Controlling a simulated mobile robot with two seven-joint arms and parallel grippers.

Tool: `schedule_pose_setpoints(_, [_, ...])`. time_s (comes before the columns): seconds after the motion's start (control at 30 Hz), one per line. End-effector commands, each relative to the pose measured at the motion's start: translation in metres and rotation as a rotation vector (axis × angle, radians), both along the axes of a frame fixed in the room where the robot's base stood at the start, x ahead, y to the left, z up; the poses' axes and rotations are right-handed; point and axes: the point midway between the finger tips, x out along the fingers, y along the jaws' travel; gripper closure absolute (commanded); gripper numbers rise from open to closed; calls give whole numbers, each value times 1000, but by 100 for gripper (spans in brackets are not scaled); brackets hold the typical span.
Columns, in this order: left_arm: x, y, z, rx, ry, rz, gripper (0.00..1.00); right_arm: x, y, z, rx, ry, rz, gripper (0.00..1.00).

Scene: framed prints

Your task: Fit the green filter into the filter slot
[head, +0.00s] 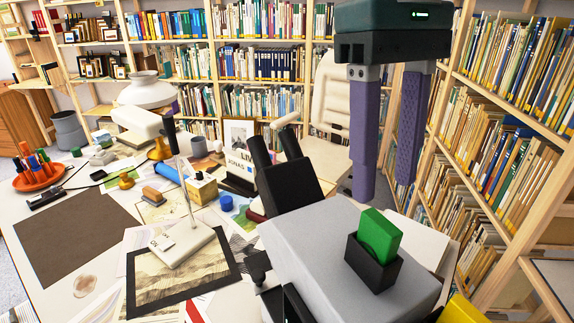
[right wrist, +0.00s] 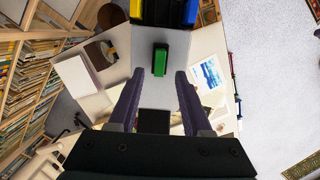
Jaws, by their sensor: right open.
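A green filter (head: 378,236) stands upright in a small black open-topped holder (head: 372,268) on the grey top of a device (head: 320,245). Its upper part sticks out of the holder. The filter also shows in the right wrist view (right wrist: 159,60), beyond and between the fingertips. My right gripper (head: 384,188), with purple fingers pointing down, is open and empty above the device, apart from the filter. It also shows in the right wrist view (right wrist: 160,75). My left gripper is not in view. I cannot tell whether the black holder is the filter slot.
Two black tubes on a black block (head: 288,180) rise from the device's far left side. A yellow part (head: 460,310) is at the lower right. The table left is crowded with a lamp (head: 183,246), papers and an orange tray (head: 38,178). Bookshelves (head: 500,130) stand close right.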

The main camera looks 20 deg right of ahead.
Motion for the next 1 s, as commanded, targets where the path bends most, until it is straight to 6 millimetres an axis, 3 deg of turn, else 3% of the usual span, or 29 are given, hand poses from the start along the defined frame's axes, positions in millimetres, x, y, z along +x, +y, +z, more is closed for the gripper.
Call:
schedule_pose_setpoints(0.2, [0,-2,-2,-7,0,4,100,7,1,44,0,-3,-1,51])
schedule_pose_setpoints(0.3, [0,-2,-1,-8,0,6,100,9,1,54,-1,-2,-1,51])
schedule_pose_setpoints(0.87, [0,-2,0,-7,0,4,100,9,1,58,0,1,1,51])
schedule_pose_setpoints(1.0, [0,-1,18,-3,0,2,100,7,11,59,17,-8,55,51])
